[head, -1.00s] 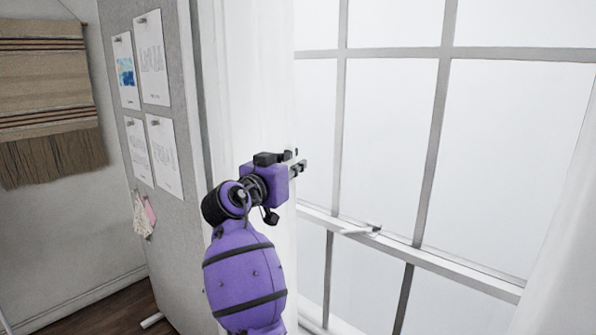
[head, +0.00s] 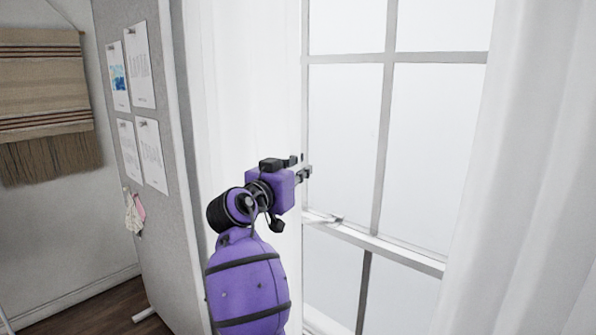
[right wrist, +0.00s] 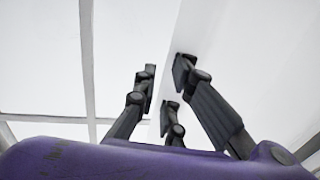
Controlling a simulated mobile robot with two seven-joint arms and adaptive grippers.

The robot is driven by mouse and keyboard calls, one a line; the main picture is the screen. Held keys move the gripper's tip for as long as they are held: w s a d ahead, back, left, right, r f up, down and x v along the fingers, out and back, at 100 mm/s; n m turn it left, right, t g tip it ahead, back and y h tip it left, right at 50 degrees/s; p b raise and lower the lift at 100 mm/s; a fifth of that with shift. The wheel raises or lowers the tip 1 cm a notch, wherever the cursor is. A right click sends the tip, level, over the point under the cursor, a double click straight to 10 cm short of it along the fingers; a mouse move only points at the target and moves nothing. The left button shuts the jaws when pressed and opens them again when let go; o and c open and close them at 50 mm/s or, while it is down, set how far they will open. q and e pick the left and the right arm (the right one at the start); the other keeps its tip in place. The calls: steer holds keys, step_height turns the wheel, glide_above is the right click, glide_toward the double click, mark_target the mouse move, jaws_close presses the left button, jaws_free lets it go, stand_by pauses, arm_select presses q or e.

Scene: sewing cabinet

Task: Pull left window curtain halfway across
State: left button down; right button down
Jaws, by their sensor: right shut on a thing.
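The white left curtain (head: 240,90) hangs between the grey board and the window (head: 435,130) in the head view, covering the window's left part. My right gripper (head: 303,170) is at the curtain's right edge, at about mid-height in the picture, and is shut on it. In the right wrist view, the fingers of my right gripper (right wrist: 165,82) close around a pale, thin edge of fabric. The exact grip on the cloth is hard to see, white on white. My left gripper is not in view.
A white right curtain (head: 535,170) hangs at the right. A window latch (head: 325,218) sits on the sash just right of my gripper. A grey board (head: 165,210) with pinned papers stands at left, and a woven hanging (head: 45,100) is on the wall.

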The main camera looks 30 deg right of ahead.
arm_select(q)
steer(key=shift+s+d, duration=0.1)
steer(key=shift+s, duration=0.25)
arm_select(e)
steer(key=shift+s+d+r, duration=0.1)
steer(key=shift+s+d, duration=0.1)
steer(key=shift+s, duration=0.35)
steer(key=c, duration=1.8)
jaws_free()
steer(key=shift+a, duration=0.1)
steer(key=v, duration=1.2)
